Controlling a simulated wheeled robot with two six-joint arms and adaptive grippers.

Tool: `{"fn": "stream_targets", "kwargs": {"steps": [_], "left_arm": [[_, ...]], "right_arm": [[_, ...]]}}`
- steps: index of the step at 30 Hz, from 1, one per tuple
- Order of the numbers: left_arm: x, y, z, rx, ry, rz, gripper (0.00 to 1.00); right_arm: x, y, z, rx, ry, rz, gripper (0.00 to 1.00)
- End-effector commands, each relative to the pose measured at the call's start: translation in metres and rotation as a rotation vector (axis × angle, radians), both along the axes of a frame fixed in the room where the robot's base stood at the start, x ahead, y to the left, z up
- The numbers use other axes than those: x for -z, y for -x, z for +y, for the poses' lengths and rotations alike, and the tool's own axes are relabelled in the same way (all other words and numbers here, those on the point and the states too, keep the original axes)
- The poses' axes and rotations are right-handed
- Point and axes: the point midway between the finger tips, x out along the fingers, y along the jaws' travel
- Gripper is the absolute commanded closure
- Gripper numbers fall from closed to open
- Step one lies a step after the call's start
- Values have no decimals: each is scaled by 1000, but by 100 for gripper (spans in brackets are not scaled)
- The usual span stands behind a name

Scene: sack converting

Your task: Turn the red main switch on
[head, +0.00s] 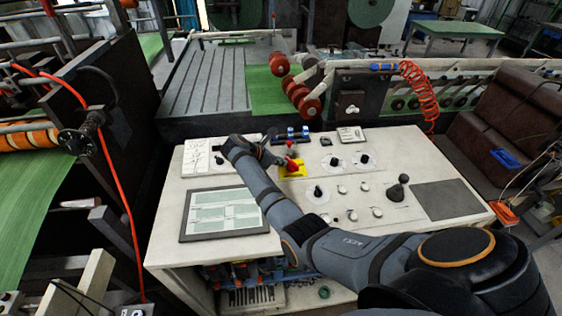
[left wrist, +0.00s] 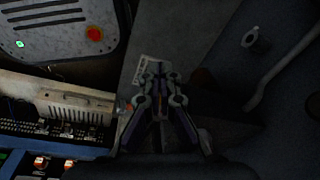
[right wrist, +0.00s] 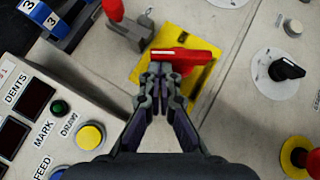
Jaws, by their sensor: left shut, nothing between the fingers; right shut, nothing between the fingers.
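The red main switch (right wrist: 196,57) is a red bar handle on a yellow plate (right wrist: 203,78), lying roughly crosswise in the right wrist view. In the head view the switch (head: 291,165) sits on the pale control panel (head: 232,177), just right of my right gripper (head: 272,156). My right gripper also shows in the right wrist view (right wrist: 161,68). It is shut and empty, its fingertips at the left part of the handle; I cannot tell whether they touch it. My left gripper (left wrist: 160,72) is shut and empty, away from the panel, and out of the head view.
A red-knobbed lever (right wrist: 125,27) stands close to the switch's plate. A black rotary knob (right wrist: 287,69) and a yellow button (right wrist: 90,136) are nearby. A framed sheet (head: 225,212) lies at the panel's front left. A black joystick (head: 396,190) stands to the right.

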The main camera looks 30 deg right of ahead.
Motion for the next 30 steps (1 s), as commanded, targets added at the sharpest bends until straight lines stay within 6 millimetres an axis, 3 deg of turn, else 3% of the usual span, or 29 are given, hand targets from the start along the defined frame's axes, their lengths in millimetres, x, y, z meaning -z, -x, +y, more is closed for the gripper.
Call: {"fn": "stream_targets", "kwargs": {"steps": [5, 17, 30], "left_arm": [[-2, 0, 3, 1, -3, 0, 100], [23, 1, 0, 0, 1, 2, 100], [25, 1, -1, -1, 1, 1, 100]], "right_arm": [[0, -9, -6, -7, 2, -1, 100], [2, -15, -11, 266, 2, 0, 100], [0, -18, -17, 258, 0, -1, 100]]}}
